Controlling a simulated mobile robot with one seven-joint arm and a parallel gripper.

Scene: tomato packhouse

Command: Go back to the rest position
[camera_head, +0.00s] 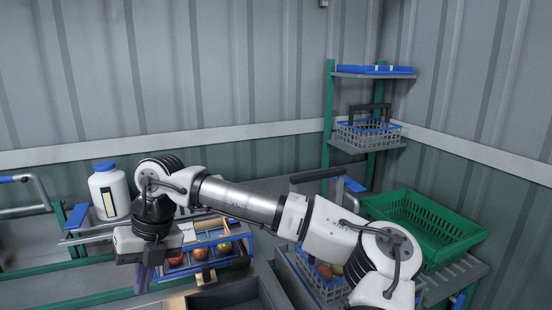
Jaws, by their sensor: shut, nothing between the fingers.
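My arm reaches from the lower right across the middle of the view to the left. My gripper (144,276) is at its end, pointing down, left of a blue-edged tray (250,243) that holds several red and yellowish tomatoes (198,253). The fingers are small and partly hidden under the wrist, but appear shut with nothing held. The arm's forearm passes in front of the tray's back area and a basket.
A white jar with a blue lid (108,192) stands behind my wrist. A blue-rimmed basket (318,288) with produce sits beneath my arm. A green crate (432,232) stands at right. A rack (328,110) holds a basket (368,136) and a blue tray (374,70). Walls close the back.

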